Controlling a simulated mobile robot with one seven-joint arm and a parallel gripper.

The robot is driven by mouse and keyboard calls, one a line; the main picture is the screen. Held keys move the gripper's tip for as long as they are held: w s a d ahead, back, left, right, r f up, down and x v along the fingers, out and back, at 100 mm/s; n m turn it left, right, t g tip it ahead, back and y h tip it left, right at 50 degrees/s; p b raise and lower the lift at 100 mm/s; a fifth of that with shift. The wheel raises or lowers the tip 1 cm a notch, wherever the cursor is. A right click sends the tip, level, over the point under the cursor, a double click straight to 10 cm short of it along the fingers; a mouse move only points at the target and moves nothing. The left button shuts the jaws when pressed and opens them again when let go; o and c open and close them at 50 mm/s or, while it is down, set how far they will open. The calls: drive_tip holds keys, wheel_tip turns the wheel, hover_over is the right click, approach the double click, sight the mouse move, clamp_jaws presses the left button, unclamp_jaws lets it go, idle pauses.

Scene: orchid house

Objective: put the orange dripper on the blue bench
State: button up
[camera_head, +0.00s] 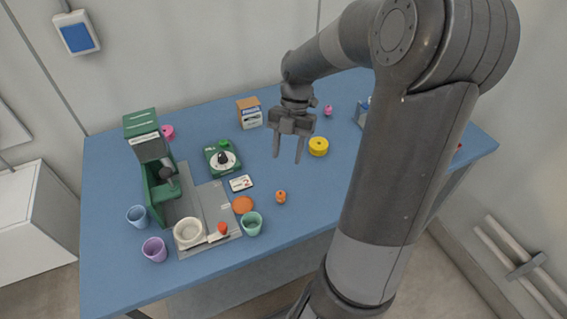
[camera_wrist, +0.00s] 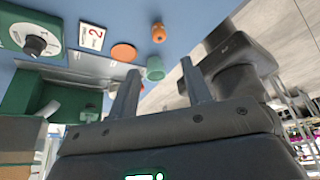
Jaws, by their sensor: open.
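A small orange piece with a narrower top (camera_head: 280,197), which I take as the orange dripper, stands on the blue bench (camera_head: 110,250), near its front edge and right of a teal cup. It also shows in the wrist view (camera_wrist: 158,34), beyond my fingertips. My gripper (camera_head: 287,159) is open and empty, fingers pointing down above the bench, behind the orange piece and apart from it. Its two fingers also show in the wrist view (camera_wrist: 160,68).
An orange disc (camera_head: 242,204), teal cup (camera_head: 252,224), white bowl (camera_head: 188,233) and green machine (camera_head: 160,190) stand on the left. A green dial device (camera_head: 222,158) and number card (camera_head: 241,183) lie nearby. A yellow ring (camera_head: 318,146) sits right of my gripper. Bare bench surrounds the orange piece's right.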

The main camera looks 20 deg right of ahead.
drive_tip(key=s+a+r+m+t+h, duration=0.1)
drive_tip(key=s+a+r+m+t, duration=0.3)
drive_tip(key=m, duration=0.9)
drive_tip(key=s+a+r+m+t+h, duration=0.2)
drive_tip(key=s+a+r+m+t, duration=0.2)
drive_tip(key=s+r+m, duration=0.5)
drive_tip(key=s+a+m, duration=0.1)
drive_tip(key=m, duration=0.3)
drive_tip(key=shift+s+a+r+m+t, duration=0.25)
drive_tip(key=shift+s+a+m+t, duration=0.05)
drive_tip(key=shift+m+t, duration=0.1)
